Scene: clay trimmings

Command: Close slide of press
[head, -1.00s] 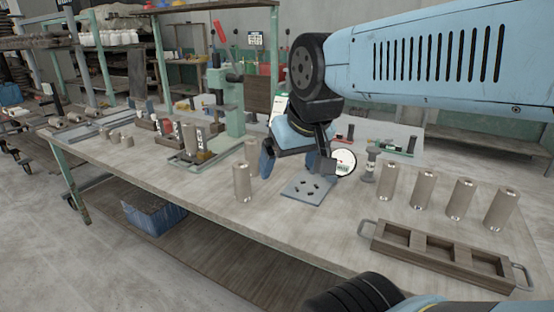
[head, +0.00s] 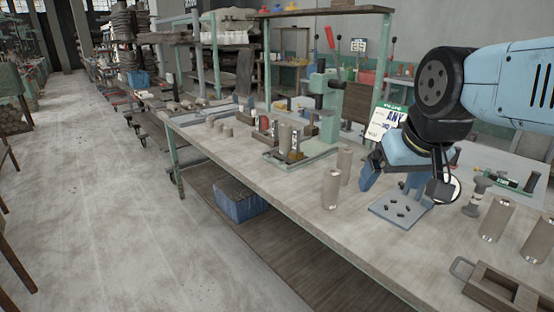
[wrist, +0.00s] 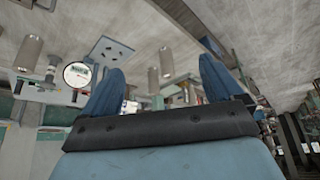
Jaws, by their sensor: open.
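The green press (head: 326,95) stands on the workbench in the head view, left of and behind my gripper. Two grey cylinders stand at its base. How far its slide is open is too small to tell. My gripper (head: 392,182) is open and empty above the bench, pointing down, over or beside a grey plate with dark holes (head: 401,209). In the wrist view my two blue fingers (wrist: 160,82) are spread wide with nothing between them in their grip. I cannot pick out the press clearly in the wrist view.
Two grey cylinders (head: 331,189) stand on the workbench (head: 270,190) left of my gripper. A round dial gauge (head: 445,189) is close to it on the right. More cylinders (head: 494,218) and a wooden tray (head: 462,268) are at the right. Open floor (head: 90,200) lies left of the bench.

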